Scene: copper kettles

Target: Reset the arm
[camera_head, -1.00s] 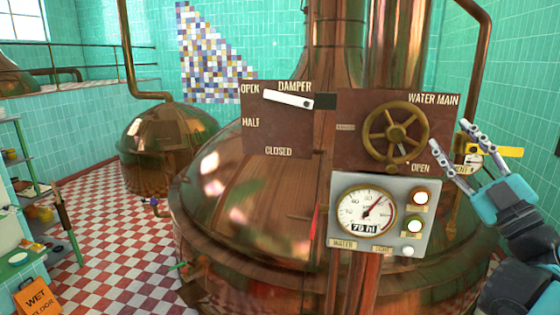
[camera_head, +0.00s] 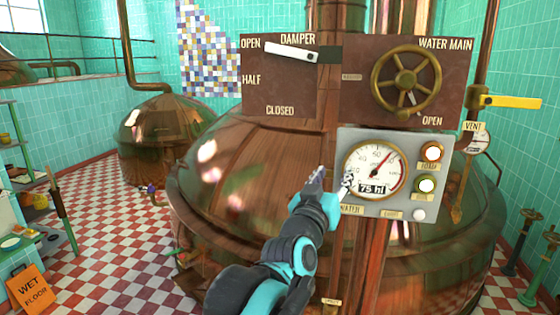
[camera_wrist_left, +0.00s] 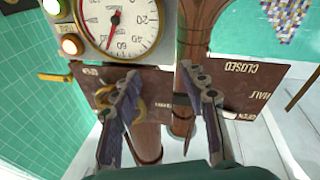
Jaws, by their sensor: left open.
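My left gripper (camera_head: 334,184) is in front of the big copper kettle, overlapping the left edge of the gauge box in the head view. In the left wrist view, my left gripper (camera_wrist_left: 166,85) has its two fingers spread, with nothing held between them. The brown panel and gauge appear upside down beyond the fingers there; I cannot tell the exact distance. The brass water main wheel (camera_head: 406,82) is apart from the gripper. The white damper lever (camera_head: 290,52) points toward OPEN. My right gripper is not seen.
The gauge (camera_head: 375,170) reads about 75 hl, with two lamps to its right. A yellow vent lever (camera_head: 512,102) sticks out at right. A smaller kettle (camera_head: 165,125) stands back left. An orange wet floor sign (camera_head: 30,288) stands front left; the checkered floor (camera_head: 100,215) is mostly open.

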